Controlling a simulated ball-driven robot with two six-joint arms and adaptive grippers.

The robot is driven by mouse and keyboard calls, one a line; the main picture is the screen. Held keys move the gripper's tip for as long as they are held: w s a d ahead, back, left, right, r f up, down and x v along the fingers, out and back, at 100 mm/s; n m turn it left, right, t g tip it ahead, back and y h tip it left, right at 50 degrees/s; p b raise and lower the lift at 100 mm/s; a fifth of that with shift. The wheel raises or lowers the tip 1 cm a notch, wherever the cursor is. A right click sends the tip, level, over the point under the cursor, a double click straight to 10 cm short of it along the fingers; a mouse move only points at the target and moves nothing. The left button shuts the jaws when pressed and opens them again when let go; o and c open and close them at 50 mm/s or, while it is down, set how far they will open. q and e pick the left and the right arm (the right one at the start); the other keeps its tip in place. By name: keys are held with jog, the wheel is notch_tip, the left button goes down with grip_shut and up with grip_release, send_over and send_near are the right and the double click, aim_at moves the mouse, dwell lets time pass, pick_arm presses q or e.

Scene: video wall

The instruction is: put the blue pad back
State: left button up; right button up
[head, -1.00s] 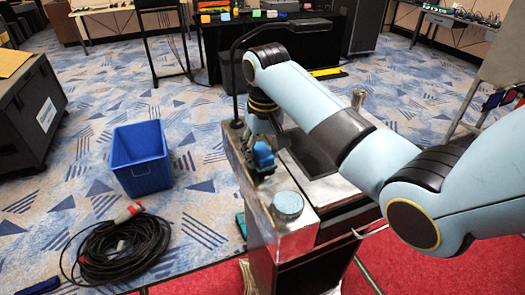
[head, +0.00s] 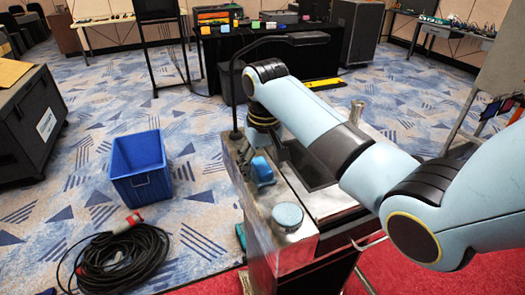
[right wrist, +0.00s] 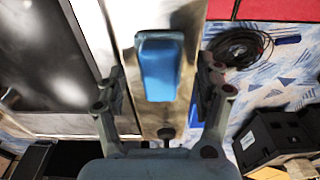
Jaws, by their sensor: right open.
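The blue pad (head: 262,170) lies on the narrow left strip of the metal cart's top (head: 297,240). In the right wrist view the pad (right wrist: 160,66) sits between the two fingers of my right gripper (right wrist: 162,78), with a gap on both sides. The right gripper is open and empty. In the head view its fingers are mostly hidden behind my wrist and arm. My left gripper does not show.
A light-blue round disc (head: 287,215) sits at the cart's near corner. A dark bent lamp-like arm (head: 236,90) rises from the cart's left side. A blue bin (head: 141,170) and a coiled black cable (head: 122,258) are on the carpet at left.

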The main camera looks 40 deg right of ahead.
aim_at(263, 168)
jog(key=r, duration=0.3)
jog(key=r+b, duration=0.1)
jog(key=r, duration=0.4)
jog(key=shift+s+a+r+b, duration=0.1)
jog(key=shift+s+r+b, duration=0.2)
jog(key=shift+s+r, duration=0.1)
jog(key=r+p, duration=0.1)
jog(key=r, duration=0.1)
jog(key=shift+s+r+p, duration=0.2)
jog(key=shift+r+p, duration=0.1)
jog(key=shift+p, duration=0.1)
